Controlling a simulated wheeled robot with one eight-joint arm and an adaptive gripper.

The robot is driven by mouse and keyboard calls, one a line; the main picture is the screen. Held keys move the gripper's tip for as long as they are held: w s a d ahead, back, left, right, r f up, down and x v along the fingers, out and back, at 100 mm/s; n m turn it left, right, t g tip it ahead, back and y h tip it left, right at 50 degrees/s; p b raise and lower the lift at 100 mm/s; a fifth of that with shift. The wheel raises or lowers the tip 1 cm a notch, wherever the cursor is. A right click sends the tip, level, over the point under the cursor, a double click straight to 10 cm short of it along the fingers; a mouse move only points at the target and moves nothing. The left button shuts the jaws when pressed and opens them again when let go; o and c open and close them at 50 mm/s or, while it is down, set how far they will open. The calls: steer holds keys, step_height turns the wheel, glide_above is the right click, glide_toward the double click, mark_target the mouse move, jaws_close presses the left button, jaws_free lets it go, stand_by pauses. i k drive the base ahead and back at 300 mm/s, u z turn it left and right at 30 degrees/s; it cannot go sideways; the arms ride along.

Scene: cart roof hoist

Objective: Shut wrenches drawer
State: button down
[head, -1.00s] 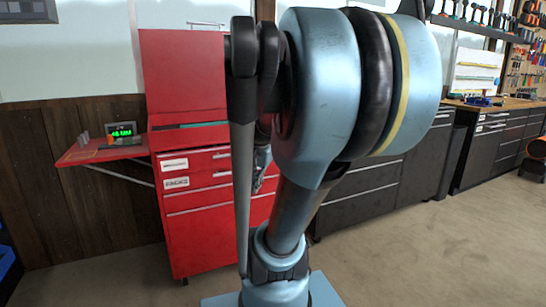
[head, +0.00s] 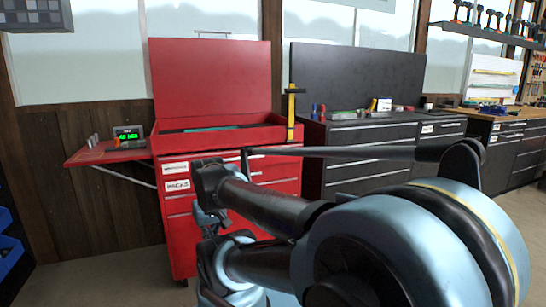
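The red tool cart (head: 179,240) stands left of centre with its lid raised. Its upper drawer front (head: 270,161) carries a small white label (head: 175,168) at the left that seems to read wrenches, though the print is blurred. A drawer below has a label (head: 177,186). From this angle I cannot tell how far the upper drawer stands out. My arm crosses in front of the cart and hides the middle of its drawers. My gripper (head: 208,217) seems to be the small dark part at the arm's end, before the cart's front; its fingers are not clear.
A red side shelf (head: 105,152) with a green-lit display (head: 128,137) juts from the cart's left. A yellow and black upright tool (head: 291,115) stands at its right edge. Dark cabinets (head: 370,155) line the right. Blue bins (head: 9,255) are at the far left.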

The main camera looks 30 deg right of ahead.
mark_target(175, 165)
steer(key=u, duration=0.4)
steer(key=k, duration=0.9)
steer(key=z, duration=0.65)
steer(key=i, duration=1)
